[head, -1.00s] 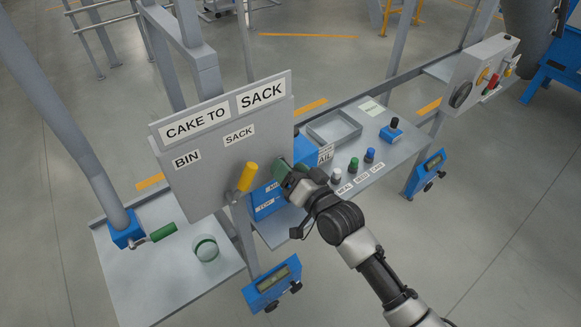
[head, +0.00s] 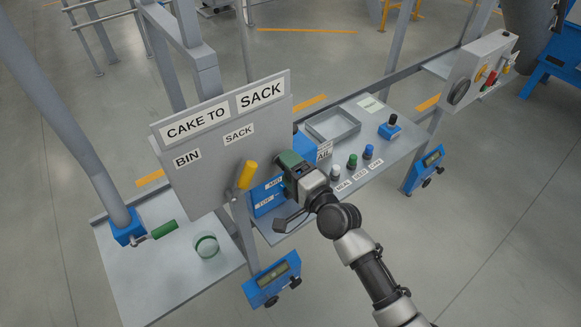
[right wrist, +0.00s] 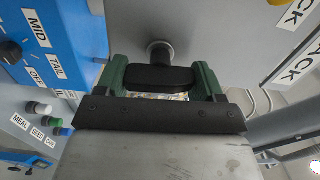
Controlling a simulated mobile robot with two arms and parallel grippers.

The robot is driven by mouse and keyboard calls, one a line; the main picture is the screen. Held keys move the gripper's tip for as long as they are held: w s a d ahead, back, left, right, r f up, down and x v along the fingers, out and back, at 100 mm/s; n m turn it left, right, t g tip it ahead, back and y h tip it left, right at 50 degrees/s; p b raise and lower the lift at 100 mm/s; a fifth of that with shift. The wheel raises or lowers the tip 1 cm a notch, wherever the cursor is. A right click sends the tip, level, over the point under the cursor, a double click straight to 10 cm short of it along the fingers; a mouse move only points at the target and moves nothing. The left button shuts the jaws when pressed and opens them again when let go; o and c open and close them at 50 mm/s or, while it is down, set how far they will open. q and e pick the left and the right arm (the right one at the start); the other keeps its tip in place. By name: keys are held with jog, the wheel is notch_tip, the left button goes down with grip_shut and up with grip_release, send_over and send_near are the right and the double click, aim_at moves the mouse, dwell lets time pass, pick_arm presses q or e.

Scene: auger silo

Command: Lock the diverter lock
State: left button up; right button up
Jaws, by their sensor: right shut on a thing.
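My right gripper (head: 284,160) is at the right edge of the grey diverter panel (head: 205,165), which reads CAKE TO SACK. In the right wrist view its green fingers (right wrist: 162,78) are shut on a black knob (right wrist: 160,77) on a short round shaft, which comes out of a grey surface. This knob appears to be the diverter lock; the gripper hides it in the head view. The yellow-handled diverter lever (head: 246,177) stands to the left of the gripper, near the SACK label. My left gripper is not in view.
The side table holds several colored knobs (head: 352,161) and a grey tray (head: 333,125). A green-handled valve (head: 164,230) and a glass cup (head: 206,246) are at the left.

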jog(key=shift+m, duration=0.5)
jog(key=o, duration=0.9)
jog(key=shift+o, duration=0.2)
jog(key=b+v, duration=0.2)
jog(key=v, duration=0.9)
jog(key=shift+w+a, duration=0.1)
